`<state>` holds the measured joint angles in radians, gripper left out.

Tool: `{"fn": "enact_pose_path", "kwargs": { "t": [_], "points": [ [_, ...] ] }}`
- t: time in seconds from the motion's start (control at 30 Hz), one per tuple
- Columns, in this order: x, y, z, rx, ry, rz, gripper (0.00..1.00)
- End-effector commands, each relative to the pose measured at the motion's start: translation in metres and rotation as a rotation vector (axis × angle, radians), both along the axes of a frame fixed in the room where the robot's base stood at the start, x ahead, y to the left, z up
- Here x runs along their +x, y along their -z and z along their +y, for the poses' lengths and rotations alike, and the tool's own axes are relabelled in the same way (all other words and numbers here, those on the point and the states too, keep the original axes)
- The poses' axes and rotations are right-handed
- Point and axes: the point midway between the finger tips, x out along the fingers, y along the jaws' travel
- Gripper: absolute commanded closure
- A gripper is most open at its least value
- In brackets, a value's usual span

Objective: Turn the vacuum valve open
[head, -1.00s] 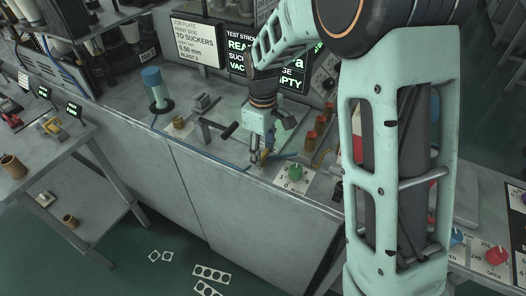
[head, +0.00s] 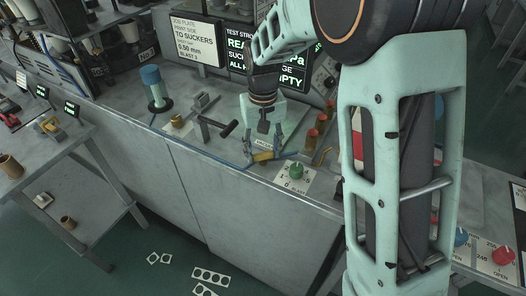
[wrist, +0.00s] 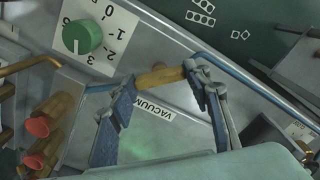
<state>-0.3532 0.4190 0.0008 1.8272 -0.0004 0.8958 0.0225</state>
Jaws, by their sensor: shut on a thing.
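The vacuum valve's brass-yellow handle (wrist: 160,76) lies between my fingertips in the wrist view, beside a white label reading VACUUM (wrist: 154,110). My gripper (wrist: 158,78) is shut on the handle, with one blue-grey finger at each end of it. In the head view the handle (head: 263,157) lies crosswise near the bench's front edge, with my gripper (head: 262,158) pointing down over it. The valve body under the handle is mostly hidden.
A green knob (wrist: 82,37) on a numbered white plate sits close by. Red-tipped brass parts (wrist: 37,127) stand at the left of the wrist view. A black-handled lever (head: 227,130) and a blue-topped cylinder (head: 152,80) stand left of my gripper in the head view.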

Motion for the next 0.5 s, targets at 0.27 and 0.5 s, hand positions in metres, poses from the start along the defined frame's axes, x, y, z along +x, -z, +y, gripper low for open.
{"fn": "enact_pose_path", "kwargs": {
  "t": [0.27, 0.5],
  "points": [
    [0.0008, -0.0003, 0.0003, 0.001, 0.264, -0.003, 0.80],
    [0.0008, -0.0006, 0.0001, 0.001, 0.479, -0.003, 0.80]
  ]
}}
